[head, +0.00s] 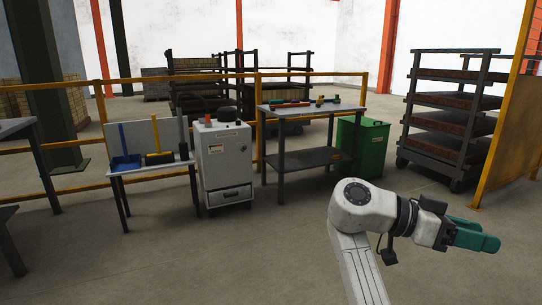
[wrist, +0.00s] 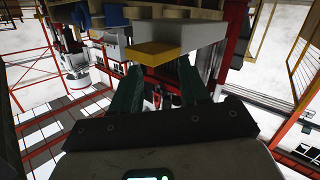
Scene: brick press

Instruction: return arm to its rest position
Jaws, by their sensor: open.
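My arm reaches in from the bottom right of the head view, bent at a white joint. My gripper (head: 478,236) has green fingers and points to the right, above bare floor. In the wrist view my gripper (wrist: 163,84) shows two green fingers standing apart with nothing held between them. A grey and yellow block-like shape (wrist: 165,52) lies beyond the fingertips in the wrist view; I cannot tell what it is.
A white cabinet (head: 225,163), a workbench (head: 308,160) with small tools and a green bin (head: 370,150) stand along a yellow railing (head: 150,172). A wheeled rack (head: 450,115) and a yellow panel (head: 508,125) are at the right. The floor (head: 270,250) in front is clear.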

